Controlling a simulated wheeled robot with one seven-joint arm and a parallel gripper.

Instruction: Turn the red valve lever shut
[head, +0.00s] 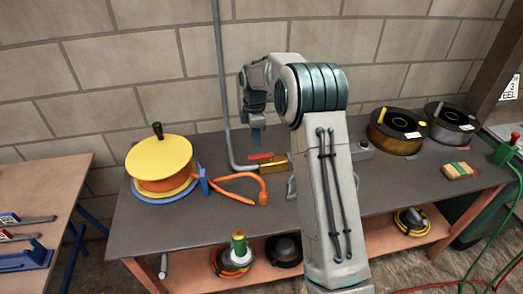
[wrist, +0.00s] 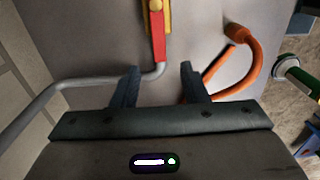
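The red valve lever (head: 261,156) sits on top of a brass valve body (head: 274,165) on the dark bench, at the foot of a grey pipe. In the wrist view the red lever (wrist: 158,40) runs lengthwise over the brass body (wrist: 167,14), in line with it. My gripper (head: 257,140) points down just above and behind the lever in the head view. In the wrist view its two fingers (wrist: 159,75) are spread apart with nothing between them but the pipe's bend below. The lever's free end lies just ahead of the fingertips. I cannot tell the exact height gap.
The grey pipe (head: 221,80) rises along the wall, left of my gripper. An orange hose (head: 240,179) lies beside the valve. A yellow-topped reel (head: 160,160) stands to the left. Dark spools (head: 397,131) and a sponge-like block (head: 459,171) are at right.

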